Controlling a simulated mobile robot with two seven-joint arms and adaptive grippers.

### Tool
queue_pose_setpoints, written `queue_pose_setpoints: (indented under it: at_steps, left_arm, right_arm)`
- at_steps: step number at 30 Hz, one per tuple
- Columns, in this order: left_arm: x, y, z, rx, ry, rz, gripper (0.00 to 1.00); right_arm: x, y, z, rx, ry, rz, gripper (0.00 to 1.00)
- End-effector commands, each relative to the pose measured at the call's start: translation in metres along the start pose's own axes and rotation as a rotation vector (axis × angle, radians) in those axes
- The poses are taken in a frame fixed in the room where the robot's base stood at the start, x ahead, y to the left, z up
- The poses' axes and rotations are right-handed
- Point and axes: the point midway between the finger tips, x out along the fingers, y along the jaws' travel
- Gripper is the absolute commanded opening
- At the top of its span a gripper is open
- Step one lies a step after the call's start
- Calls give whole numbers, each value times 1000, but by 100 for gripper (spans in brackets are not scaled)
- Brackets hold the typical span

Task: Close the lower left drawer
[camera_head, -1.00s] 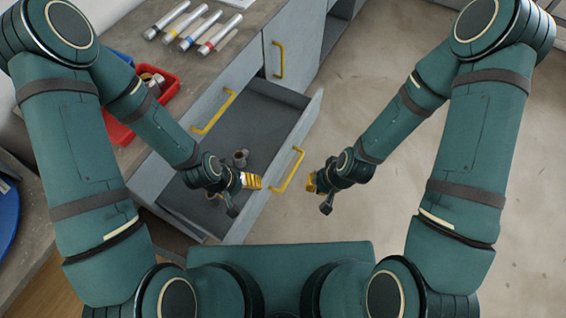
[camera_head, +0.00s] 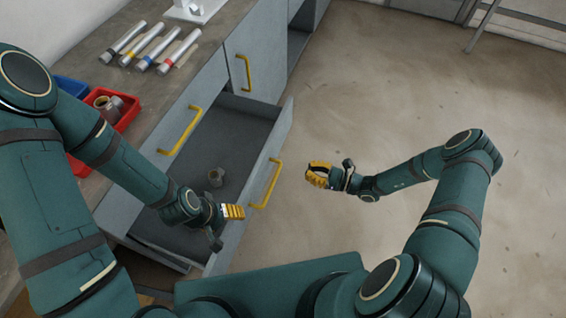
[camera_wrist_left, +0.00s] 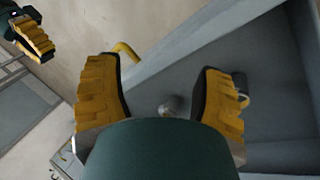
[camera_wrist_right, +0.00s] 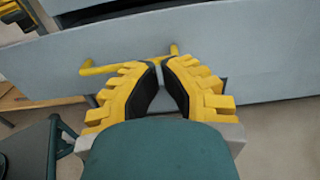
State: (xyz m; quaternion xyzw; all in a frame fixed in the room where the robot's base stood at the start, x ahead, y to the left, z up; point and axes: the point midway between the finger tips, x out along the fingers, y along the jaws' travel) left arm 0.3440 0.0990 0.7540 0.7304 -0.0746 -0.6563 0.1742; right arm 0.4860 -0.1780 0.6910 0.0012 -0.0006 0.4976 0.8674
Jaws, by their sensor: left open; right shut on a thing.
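The lower left drawer (camera_head: 229,133) is pulled out, grey, with a yellow handle (camera_head: 266,184) on its front panel. A metal fitting (camera_head: 216,177) lies inside; the left wrist view also shows it (camera_wrist_left: 172,105). My left gripper (camera_head: 233,211) is open and empty at the drawer's front panel, near the handle's lower end. In the left wrist view its fingers (camera_wrist_left: 162,100) are spread wide above the panel. My right gripper (camera_head: 318,175) is right of the handle, apart from it, its fingertips (camera_wrist_right: 161,66) drawn together.
The upper left drawer (camera_head: 196,112) and the front panel to its right (camera_head: 260,62) are closed. The worktop (camera_head: 155,95) holds marked metal tubes (camera_head: 157,48) and a red bin (camera_head: 126,117) with fittings. The floor (camera_head: 400,90) right of the cabinet is clear.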

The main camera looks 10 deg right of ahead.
Motion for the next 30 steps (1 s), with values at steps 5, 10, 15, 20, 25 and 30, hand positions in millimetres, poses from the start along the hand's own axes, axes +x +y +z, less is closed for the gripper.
queue_pose_setpoints:
  at_steps: [5, 10, 15, 20, 25, 30]
  left_arm:
    - [1, 0, 0, 0, 0, 0, 68]
    - [4, -1, 0, 0, 2, 0, 68]
    - [7, -2, -1, 0, 3, 0, 68]
    - [10, -4, -1, 1, 5, 0, 68]
    - [11, -4, -2, 1, 6, 0, 68]
    - [12, -4, -2, 1, 6, 0, 68]
  right_arm:
    - [23, 1, 1, -1, -3, 5, 0]
    - [56, 2, 0, -1, -1, 7, 0]
    - [90, 2, 0, -2, 0, 7, 0]
    - [116, 2, 0, -2, 1, 7, 0]
    - [132, 2, 0, -1, 1, 6, 0]
    - [138, 2, 0, -1, 2, 5, 0]
